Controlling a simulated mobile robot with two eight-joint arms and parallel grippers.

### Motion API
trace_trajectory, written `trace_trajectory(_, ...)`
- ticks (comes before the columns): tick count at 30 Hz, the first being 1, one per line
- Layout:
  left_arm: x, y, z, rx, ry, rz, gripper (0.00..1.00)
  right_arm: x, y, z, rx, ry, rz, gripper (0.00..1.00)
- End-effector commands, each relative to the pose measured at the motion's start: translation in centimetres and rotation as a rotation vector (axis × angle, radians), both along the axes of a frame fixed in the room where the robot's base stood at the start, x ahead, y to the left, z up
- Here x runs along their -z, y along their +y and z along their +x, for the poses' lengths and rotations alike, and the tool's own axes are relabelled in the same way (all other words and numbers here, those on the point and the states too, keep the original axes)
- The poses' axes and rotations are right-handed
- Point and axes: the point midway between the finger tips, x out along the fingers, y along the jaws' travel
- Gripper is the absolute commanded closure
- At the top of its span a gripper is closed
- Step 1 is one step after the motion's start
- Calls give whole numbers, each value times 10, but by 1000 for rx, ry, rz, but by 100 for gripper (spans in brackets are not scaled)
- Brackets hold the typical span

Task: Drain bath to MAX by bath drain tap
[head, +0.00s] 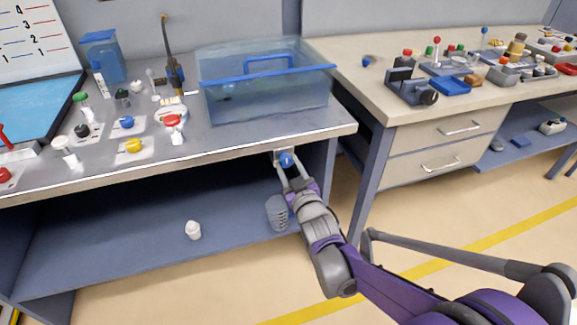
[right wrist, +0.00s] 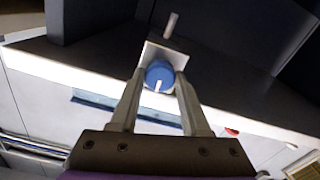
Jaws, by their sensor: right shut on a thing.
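The bath (head: 262,95), a clear bluish tank with a blue rim bar and handle, stands on the grey bench at its right part. The drain tap (head: 286,159) is a blue knob on a pale square plate at the bench's front edge, below the bath. My right gripper (head: 286,170) is shut on the tap knob. In the right wrist view the blue knob (right wrist: 159,75) sits between the two fingertips, with a white mark pointing down. The bath's MAX mark cannot be made out. My left gripper is not in view.
A grey ribbed container (head: 278,213) and a white bottle (head: 193,230) stand on the lower shelf, the container close to my right arm. Several coloured knobs and a blue jug (head: 104,57) are on the bench. A second bench (head: 350,72) with drawers is at right.

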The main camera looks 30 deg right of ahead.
Motion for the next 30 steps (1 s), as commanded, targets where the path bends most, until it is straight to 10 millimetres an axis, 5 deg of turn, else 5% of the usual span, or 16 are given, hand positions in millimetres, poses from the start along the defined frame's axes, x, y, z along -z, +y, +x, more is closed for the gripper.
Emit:
trace_trajectory(18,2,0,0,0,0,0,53,1,0,0,0,90,-370,100)
trace_trajectory(30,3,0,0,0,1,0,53,1,0,0,-1,112,-460,100)
